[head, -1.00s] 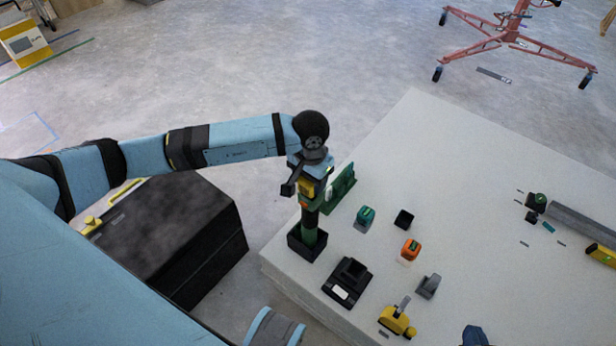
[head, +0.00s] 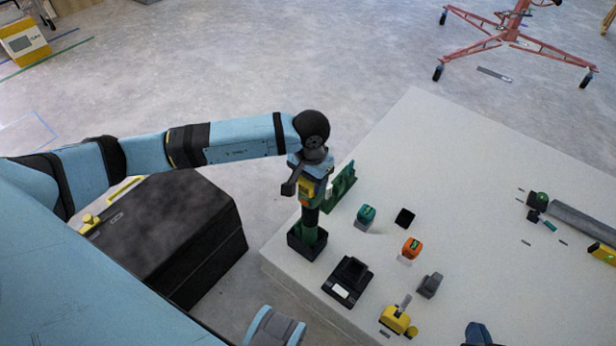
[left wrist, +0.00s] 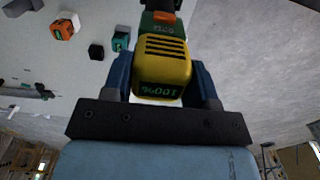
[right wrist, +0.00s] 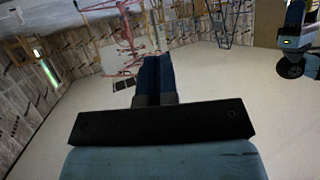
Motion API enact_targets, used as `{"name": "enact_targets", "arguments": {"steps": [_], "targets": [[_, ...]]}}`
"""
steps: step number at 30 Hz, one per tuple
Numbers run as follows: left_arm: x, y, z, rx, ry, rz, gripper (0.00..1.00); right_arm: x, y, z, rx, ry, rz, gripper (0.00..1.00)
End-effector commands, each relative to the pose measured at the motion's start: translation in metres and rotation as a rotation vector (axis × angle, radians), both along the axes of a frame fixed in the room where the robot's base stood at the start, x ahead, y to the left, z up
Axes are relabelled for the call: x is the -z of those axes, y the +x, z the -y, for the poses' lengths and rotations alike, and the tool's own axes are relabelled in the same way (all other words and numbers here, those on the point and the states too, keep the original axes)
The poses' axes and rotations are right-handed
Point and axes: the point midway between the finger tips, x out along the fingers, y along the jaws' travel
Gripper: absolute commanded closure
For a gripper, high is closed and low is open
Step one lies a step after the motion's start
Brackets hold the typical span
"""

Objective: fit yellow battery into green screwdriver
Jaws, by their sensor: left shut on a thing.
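The green screwdriver (head: 309,224) stands upright in a black holder (head: 304,248) near the table's left edge. The yellow battery (head: 307,188) is at the top of the screwdriver. My left gripper (head: 303,180) is shut on the battery from above. In the left wrist view the battery (left wrist: 163,70), marked 100%, sits between the fingers, right against the green and orange screwdriver body (left wrist: 160,24). I cannot tell whether it is fully seated. My right gripper (right wrist: 153,75) is shut and empty in the right wrist view, away from the table.
A green stand (head: 342,184) is close behind the screwdriver. Teal (head: 366,214) and orange (head: 411,246) batteries, a black block (head: 404,217), a black charger (head: 349,278), a grey block (head: 430,284) and a yellow tool (head: 396,320) are to the right. The table's far middle is clear.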

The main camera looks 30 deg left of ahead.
Motion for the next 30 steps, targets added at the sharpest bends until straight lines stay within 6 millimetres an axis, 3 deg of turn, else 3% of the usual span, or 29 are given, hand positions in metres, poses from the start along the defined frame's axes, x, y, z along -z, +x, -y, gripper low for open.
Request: {"name": "enact_targets", "arguments": {"steps": [1, 4, 5, 8, 20, 23, 30], "targets": [[0.009, 0.000, 0.000, 0.000, 0.000, -0.001, 0.75, 0.062, -0.005, -0.002, -0.003, -0.020, -0.081, 1.00], [0.009, 0.000, 0.000, 0.000, 0.000, 0.000, 0.75, 0.062, -0.006, -0.002, -0.004, -0.021, -0.081, 1.00], [0.009, 0.000, 0.000, 0.000, 0.000, 0.001, 0.40, 0.062, -0.006, -0.002, -0.004, -0.021, -0.081, 1.00], [0.009, 0.001, 0.000, 0.000, 0.000, 0.001, 0.17, 0.062, -0.006, -0.001, -0.003, -0.022, -0.081, 1.00], [0.009, 0.001, 0.000, -0.001, 0.000, 0.002, 0.17, 0.055, -0.004, -0.003, -0.007, -0.015, -0.064, 1.00], [0.009, 0.001, 0.000, -0.001, 0.000, 0.002, 0.17, 0.041, 0.000, -0.007, -0.013, 0.006, -0.033, 1.00], [0.009, 0.001, 0.000, -0.001, 0.000, 0.003, 0.17, -0.014, 0.008, -0.023, -0.038, 0.090, 0.080, 1.00]]}}
